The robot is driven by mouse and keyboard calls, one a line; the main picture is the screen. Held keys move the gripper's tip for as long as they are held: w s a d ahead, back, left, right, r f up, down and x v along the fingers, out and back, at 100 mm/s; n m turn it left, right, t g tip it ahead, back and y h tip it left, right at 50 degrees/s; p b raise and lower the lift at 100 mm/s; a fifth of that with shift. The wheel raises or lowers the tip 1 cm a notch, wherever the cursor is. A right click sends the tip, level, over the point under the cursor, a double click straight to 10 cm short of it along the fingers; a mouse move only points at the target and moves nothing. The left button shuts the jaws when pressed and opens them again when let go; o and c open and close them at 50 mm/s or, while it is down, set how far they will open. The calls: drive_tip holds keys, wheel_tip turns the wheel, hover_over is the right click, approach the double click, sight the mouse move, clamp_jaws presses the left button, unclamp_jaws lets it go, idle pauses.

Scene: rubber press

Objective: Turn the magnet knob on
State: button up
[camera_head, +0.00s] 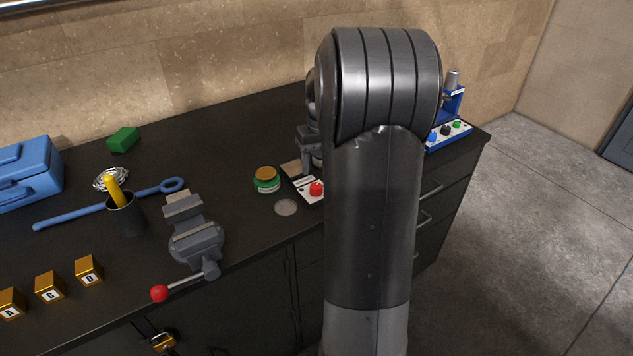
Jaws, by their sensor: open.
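No part in view can be made out for certain as the magnet knob. A red round knob or button (316,188) sits on a small white and dark base (306,197) near the middle of the bench, just left of my arm. A blue device (448,135) with blue, black and green controls on a white panel and a grey cylinder on top stands at the bench's right end, partly hidden by my arm.
A grey vise (195,240) with a red-ended handle stands at the front edge. Nearby are a dark cup (126,214), a blue wrench (75,215), a green jar (266,180), a green block (123,139), a blue toolbox (28,172) and lettered gold blocks (50,286).

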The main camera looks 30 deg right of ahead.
sight(317, 186)
drive_tip(key=f, duration=0.6)
drive_tip(key=shift+a+f, duration=0.2)
drive_tip(key=shift+f, duration=0.1)
drive_tip(key=c, duration=1)
